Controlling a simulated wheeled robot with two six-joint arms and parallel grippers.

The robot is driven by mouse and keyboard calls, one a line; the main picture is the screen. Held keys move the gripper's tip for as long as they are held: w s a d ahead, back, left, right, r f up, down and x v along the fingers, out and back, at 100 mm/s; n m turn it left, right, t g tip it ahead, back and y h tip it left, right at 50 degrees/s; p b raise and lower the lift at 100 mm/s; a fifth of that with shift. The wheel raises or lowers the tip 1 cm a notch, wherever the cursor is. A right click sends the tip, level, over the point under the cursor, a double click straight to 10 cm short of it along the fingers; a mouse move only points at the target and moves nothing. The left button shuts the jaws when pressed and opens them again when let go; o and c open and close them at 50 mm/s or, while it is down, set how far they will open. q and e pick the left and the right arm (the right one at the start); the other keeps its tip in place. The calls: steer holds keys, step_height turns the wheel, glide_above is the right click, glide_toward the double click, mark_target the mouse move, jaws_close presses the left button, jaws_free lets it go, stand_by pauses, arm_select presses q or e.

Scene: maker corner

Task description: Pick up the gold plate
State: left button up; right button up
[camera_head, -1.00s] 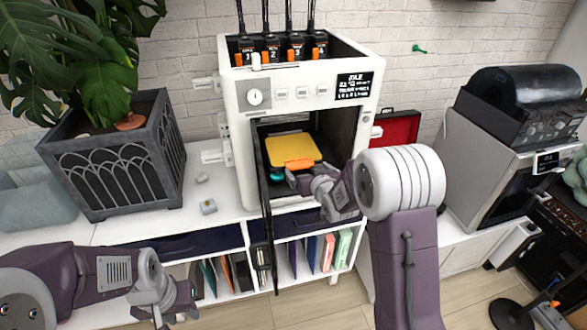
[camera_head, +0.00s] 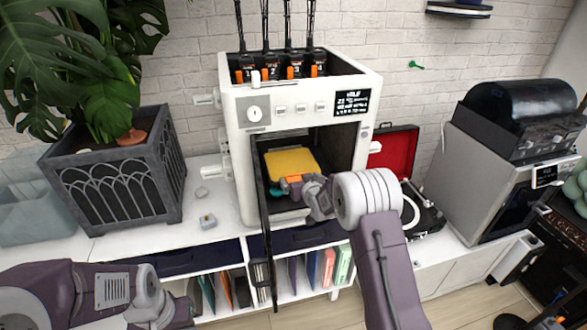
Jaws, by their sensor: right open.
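The gold plate (camera_head: 290,162) lies flat inside the open chamber of the white 3D printer (camera_head: 234,128). An orange part shows at its front edge, with a small teal thing to the left of it. My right gripper (camera_head: 290,186) is at the front edge of the plate, inside the printer's opening. Its jaws are open; whether they touch the plate or orange part I cannot tell. My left gripper (camera_head: 185,312) is low at the bottom left, away from the printer, and its fingers are too unclear to read.
The printer's dark door (camera_head: 264,235) stands open toward me, left of my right arm. A planter (camera_head: 115,185) stands left on the white counter, with small grey items (camera_head: 207,221) nearby. A red-lined case (camera_head: 397,150) and another machine (camera_head: 490,185) stand right.

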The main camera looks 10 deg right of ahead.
steer(key=c, duration=1.1)
steer(key=shift+o, duration=0.2)
steer(key=shift+r, duration=0.55)
step_height(320, 180, up, 3)
steer(key=shift+f, duration=0.1)
steer(key=s+d+r, duration=0.4)
steer(key=s+r, duration=0.3)
steer(key=s, duration=0.4)
steer(key=shift+r+p, duration=0.15)
steer(key=shift+p, duration=0.3)
